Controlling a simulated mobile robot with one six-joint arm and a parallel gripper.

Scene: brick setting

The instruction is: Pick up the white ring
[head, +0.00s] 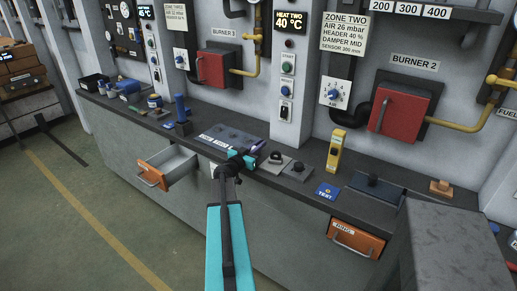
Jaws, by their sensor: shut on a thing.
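My gripper (250,157) is at the end of my teal arm, over the front part of the dark counter, beside a dark tray-like panel with labels (222,138). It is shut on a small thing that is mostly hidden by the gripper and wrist. A small pale, purplish shape (257,146) shows just beyond the gripper; I cannot tell what it is. I cannot clearly make out the white ring.
An open drawer (165,170) with an orange front juts out at left. A shut orange-fronted drawer (356,240) is at right. Plates with dark knobs (297,171), a yellow meter (335,150) and a blue test block (327,192) stand right of my gripper.

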